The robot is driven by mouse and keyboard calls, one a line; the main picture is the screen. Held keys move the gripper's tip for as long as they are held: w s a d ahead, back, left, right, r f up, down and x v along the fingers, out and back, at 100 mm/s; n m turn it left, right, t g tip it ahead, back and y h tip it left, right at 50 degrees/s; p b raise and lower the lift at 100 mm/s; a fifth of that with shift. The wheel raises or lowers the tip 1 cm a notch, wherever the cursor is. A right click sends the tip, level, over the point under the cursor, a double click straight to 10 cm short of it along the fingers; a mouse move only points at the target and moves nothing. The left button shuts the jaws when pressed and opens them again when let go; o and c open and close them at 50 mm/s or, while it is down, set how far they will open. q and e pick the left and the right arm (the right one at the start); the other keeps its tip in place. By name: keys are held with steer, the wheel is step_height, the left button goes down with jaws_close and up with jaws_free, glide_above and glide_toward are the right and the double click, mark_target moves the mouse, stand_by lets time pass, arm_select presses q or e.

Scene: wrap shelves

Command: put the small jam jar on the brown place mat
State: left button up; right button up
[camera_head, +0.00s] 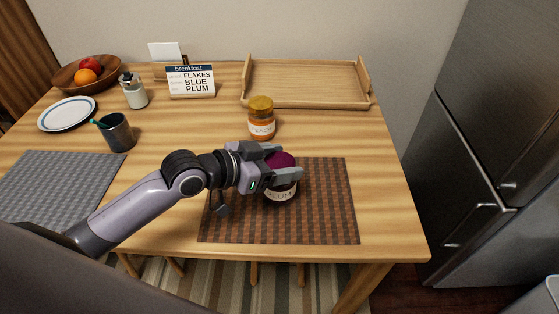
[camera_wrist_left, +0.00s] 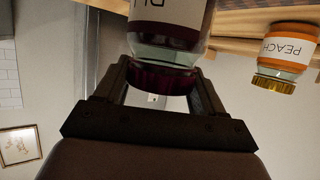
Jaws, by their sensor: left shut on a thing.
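A plum jam jar (camera_head: 281,194) with a dark purple lid and a white label is between the fingers of my left gripper (camera_head: 284,167). The gripper is shut on it near the lid. In the left wrist view the plum jar (camera_wrist_left: 165,45) shows between both fingers (camera_wrist_left: 163,90). The jar is upright over the brown checked place mat (camera_head: 328,215); I cannot tell whether its base touches the mat. A peach jam jar (camera_head: 262,119) with a gold lid stands behind the mat; it also shows in the left wrist view (camera_wrist_left: 283,55). My right gripper is not in view.
A wooden tray (camera_head: 310,83) is at the back. A breakfast sign (camera_head: 191,81) reads FLAKES, BLUE, PLUM. A fruit bowl (camera_head: 70,80), plate (camera_head: 67,114), dark cup (camera_head: 118,132) and grey mat (camera_head: 60,185) are at left. A fridge (camera_head: 490,150) stands right of the table.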

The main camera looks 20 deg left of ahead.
arm_select(q)
steer(key=shift+f, duration=0.1)
steer(key=o, duration=1.8)
steer(key=shift+c, duration=0.2)
steer(key=v, duration=1.2)
steer(key=shift+r, duration=0.2)
steer(key=shift+d, duration=0.1)
